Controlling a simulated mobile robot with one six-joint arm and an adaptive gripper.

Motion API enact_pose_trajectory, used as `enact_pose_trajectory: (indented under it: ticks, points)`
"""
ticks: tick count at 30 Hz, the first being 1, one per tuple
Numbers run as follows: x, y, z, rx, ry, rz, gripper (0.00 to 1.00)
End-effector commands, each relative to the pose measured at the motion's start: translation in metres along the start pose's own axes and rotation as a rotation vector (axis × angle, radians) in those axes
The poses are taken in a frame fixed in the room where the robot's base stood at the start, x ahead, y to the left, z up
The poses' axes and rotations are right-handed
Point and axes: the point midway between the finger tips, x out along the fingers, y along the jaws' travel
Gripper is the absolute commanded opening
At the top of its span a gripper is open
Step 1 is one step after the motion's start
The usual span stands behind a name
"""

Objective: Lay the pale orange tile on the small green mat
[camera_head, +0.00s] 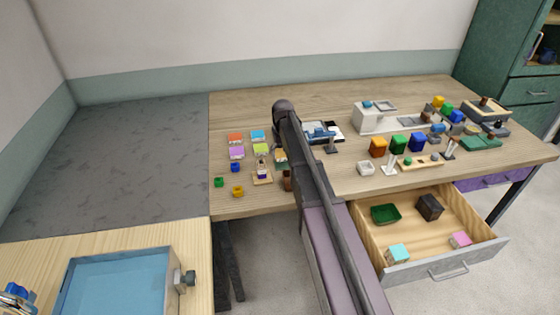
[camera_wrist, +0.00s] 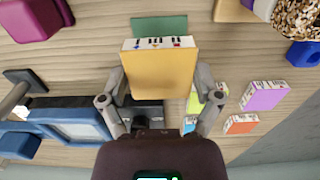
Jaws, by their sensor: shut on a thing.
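The pale orange tile (camera_wrist: 160,75) is held in my gripper (camera_wrist: 160,88), one finger on each side of it, in the wrist view. Its broad face is toward the camera, and its far edge carries small dark and coloured marks. A green mat (camera_wrist: 160,25) shows just beyond that edge, partly hidden by the tile. I cannot tell whether the tile touches it. In the head view the tile (camera_head: 281,157) is a small patch beside my arm, which hides most of my gripper and the mat.
An orange-red tile (camera_head: 235,139), a purple tile (camera_head: 236,153) and a blue tile (camera_head: 258,135) lie left of my arm. A blue-framed device (camera_wrist: 82,128) is close by in the wrist view. An open drawer (camera_head: 400,268) juts out at the front right. The table's back left is clear.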

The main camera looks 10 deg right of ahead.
Motion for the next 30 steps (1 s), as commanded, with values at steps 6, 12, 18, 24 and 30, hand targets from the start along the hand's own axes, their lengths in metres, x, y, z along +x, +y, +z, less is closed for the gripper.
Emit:
enact_pose_trajectory:
  ticks: [6,12,18,24,30]
  points:
    - [0.011,0.0,0.0,0.0,0.0,0.0,0.26]
    - [0.028,0.0,0.0,0.0,0.0,0.0,0.26]
    - [0.037,0.0,0.0,-0.001,0.0,0.0,0.26]
    - [0.037,-0.001,0.0,-0.001,0.0,0.0,0.26]
    - [0.038,-0.001,0.0,-0.001,0.0,0.0,0.26]
